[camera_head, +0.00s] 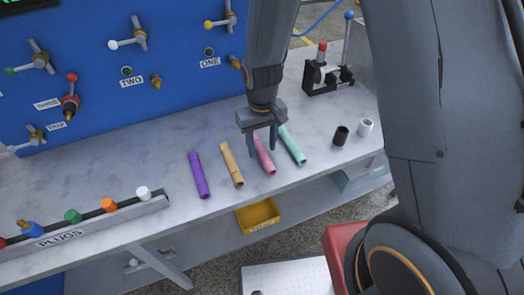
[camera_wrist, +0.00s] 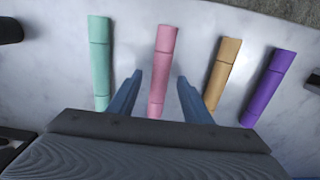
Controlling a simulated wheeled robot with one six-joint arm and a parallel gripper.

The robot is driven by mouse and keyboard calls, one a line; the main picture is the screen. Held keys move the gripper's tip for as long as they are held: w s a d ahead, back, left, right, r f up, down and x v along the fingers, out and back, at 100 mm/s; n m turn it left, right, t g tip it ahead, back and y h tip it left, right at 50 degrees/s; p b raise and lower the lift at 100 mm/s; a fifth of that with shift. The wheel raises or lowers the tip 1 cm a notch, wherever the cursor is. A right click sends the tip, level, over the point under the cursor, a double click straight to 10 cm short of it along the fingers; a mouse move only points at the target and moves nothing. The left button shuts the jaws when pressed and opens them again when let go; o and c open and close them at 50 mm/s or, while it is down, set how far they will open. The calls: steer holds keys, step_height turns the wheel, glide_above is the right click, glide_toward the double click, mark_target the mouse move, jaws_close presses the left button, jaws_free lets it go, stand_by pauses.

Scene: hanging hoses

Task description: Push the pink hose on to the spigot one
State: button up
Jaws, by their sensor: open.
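The pink hose (camera_head: 264,158) lies on the grey bench top between an orange-tan hose and a green hose. In the wrist view the pink hose (camera_wrist: 161,72) runs between the two fingers, with clear gaps on both sides. My gripper (camera_head: 260,145) is open and points down over the far part of the pink hose; its blue fingers also show in the wrist view (camera_wrist: 156,95). The brass spigot one (camera_head: 236,62) sticks out of the blue panel beside the label ONE, partly close behind my arm.
A tan hose (camera_head: 231,164), purple hose (camera_head: 199,175) and green hose (camera_head: 292,146) lie close by. Black (camera_head: 340,136) and white (camera_head: 365,127) cups stand at right. A plug rack (camera_head: 85,229) is at left. A valve block (camera_head: 326,76) stands at the back right.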

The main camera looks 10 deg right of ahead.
steer(key=shift+f, duration=0.8)
jaws_close()
steer(key=shift+r, duration=0.2)
